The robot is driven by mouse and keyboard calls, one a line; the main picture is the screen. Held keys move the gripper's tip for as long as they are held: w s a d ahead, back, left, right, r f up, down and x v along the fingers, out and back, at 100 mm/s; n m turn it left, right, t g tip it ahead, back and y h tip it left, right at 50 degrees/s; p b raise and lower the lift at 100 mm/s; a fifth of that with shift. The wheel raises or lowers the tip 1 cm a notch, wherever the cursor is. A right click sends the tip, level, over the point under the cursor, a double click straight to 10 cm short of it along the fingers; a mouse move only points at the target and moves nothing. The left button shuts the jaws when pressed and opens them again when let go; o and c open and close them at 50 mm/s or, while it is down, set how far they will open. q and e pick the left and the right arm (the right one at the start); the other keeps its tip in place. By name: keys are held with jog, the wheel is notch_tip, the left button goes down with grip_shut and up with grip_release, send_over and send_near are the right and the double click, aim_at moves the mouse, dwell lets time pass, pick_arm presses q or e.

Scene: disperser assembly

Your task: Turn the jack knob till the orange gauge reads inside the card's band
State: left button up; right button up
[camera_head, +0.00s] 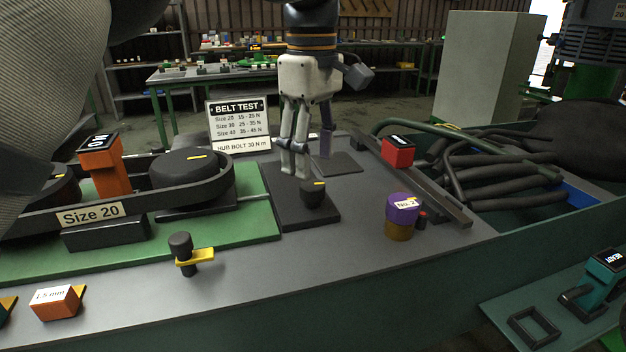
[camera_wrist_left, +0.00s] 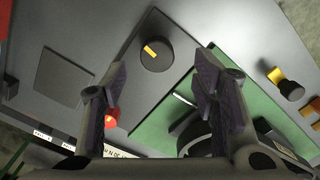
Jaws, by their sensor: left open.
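The jack knob (camera_head: 313,192) is a dark round knob with a yellow mark, on a black square plate in the bench's middle. My left gripper (camera_head: 308,160) points down above and just behind it, open and empty. In the left wrist view the knob (camera_wrist_left: 157,58) lies beyond the gap between the spread fingers, apart from them. The orange gauge (camera_head: 104,174) stands at the left by the belt; its tilted black display is too small to read surely. The white BELT TEST card (camera_head: 237,121) behind lists Size 20 as 15-25 N. A label by the belt reads Size 20 (camera_head: 89,214).
A black-and-yellow knob (camera_head: 181,246) and an orange 1.5 mm block (camera_head: 57,302) are at the front. A purple-topped No. 2 cylinder (camera_head: 402,214) and a red block (camera_head: 397,152) stand right of the jack knob. The bench front between them is clear.

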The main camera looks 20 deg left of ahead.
aim_at(312, 184)
pick_arm(q)
jog(key=f, duration=0.6)
jog(key=shift+w+f, duration=0.2)
jog(key=shift+f, duration=0.05)
jog(key=c, duration=1.2)
jog(key=shift+o, duration=0.2)
pick_arm(e)
jog(key=shift+w+r, duration=0.5)
jog(key=shift+w, duration=0.15)
pick_arm(q)
jog(key=shift+p, duration=0.3)
pick_arm(e)
jog(key=shift+t, duration=0.3)
